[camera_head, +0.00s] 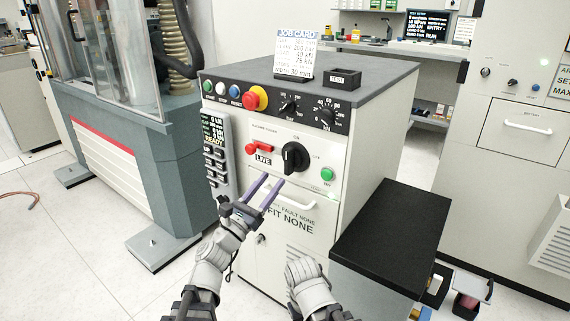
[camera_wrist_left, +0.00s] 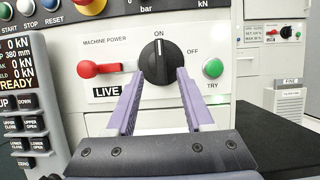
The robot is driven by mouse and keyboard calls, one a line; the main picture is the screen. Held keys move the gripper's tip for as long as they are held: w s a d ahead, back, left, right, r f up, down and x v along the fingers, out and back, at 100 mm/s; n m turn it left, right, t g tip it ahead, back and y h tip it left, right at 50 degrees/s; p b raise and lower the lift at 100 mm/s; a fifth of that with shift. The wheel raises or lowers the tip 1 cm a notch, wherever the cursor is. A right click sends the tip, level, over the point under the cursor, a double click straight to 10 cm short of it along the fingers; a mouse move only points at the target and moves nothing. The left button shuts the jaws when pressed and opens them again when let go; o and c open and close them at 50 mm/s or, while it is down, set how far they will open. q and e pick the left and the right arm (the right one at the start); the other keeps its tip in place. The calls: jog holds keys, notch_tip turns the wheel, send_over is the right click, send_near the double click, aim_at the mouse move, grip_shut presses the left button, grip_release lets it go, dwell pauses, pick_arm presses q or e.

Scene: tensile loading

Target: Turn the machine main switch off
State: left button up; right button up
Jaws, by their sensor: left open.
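The main switch is a black rotary knob (camera_head: 295,158) on the white MACHINE POWER panel of the cabinet. In the left wrist view the knob (camera_wrist_left: 155,62) stands upright, its white mark at ON; OFF is printed to its right. A red lever (camera_head: 259,149) is left of it above a LIVE label, and a green TRY button (camera_head: 327,174) is at its lower right. My left gripper (camera_head: 271,178) is open and empty, its purple fingers pointing at the panel just below the knob, apparently apart from it. My right gripper is not in view; only part of that arm shows.
A red and yellow stop button (camera_head: 256,98) and small dials sit above. A keypad display (camera_head: 213,140) reading READY is at the left. A black-topped ledge (camera_head: 395,235) juts out at the right. The job card (camera_head: 296,53) stands on the cabinet top.

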aim_at(286, 162)
pick_arm(q)
jog(key=p+x, duration=0.2)
jog(key=x, duration=0.4)
jog(key=shift+w+d+r+p, duration=0.15)
jog(key=shift+w+r+p, duration=0.05)
jog(key=shift+w+p, duration=0.1)
jog(key=shift+w+d+r, duration=0.1)
jog(key=shift+w+d, duration=0.2)
jog(key=shift+c, duration=0.4)
grip_shut()
